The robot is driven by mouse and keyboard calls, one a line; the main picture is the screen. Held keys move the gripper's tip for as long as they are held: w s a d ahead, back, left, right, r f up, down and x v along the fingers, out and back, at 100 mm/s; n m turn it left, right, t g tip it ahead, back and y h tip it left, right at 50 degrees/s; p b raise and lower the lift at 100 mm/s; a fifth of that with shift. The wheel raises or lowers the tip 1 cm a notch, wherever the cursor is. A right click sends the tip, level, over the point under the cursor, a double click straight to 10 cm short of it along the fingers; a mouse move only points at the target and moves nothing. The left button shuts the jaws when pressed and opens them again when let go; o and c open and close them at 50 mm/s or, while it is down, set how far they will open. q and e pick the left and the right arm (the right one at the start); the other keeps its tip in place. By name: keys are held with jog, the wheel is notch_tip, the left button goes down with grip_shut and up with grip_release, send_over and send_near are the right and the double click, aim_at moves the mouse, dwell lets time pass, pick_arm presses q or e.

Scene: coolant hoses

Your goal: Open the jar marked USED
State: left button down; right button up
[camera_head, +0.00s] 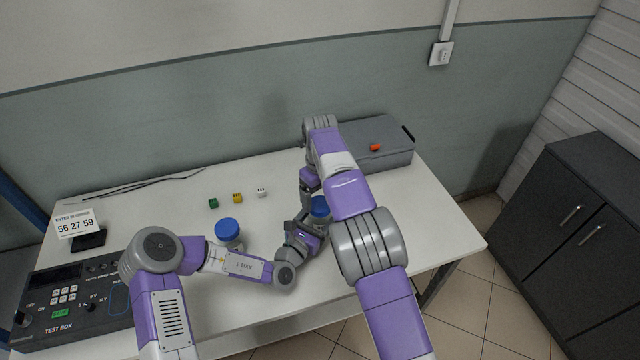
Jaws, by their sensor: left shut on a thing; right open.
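Two jars with blue lids are on the white table. One jar (228,231) stands left of centre, partly behind my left forearm. The other jar's blue lid (320,205) shows between my two hands; its body is mostly hidden. No USED marking is readable on either jar. My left gripper (318,230) is at this second jar, shut on what appears to be its body, though the fingers are hard to make out. My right gripper (311,196) points down close to the same lid and is open; its fingertips are mostly hidden, so I cannot tell whether they touch the lid.
A grey case (385,152) with an orange item (376,147) on top is at the back right. Green (213,203), yellow (237,198) and white (262,192) small blocks lie mid-table. A test box (75,305), number card (77,224) and dark cables (140,183) are left.

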aim_at(320, 206)
jog(key=shift+f, duration=1.3)
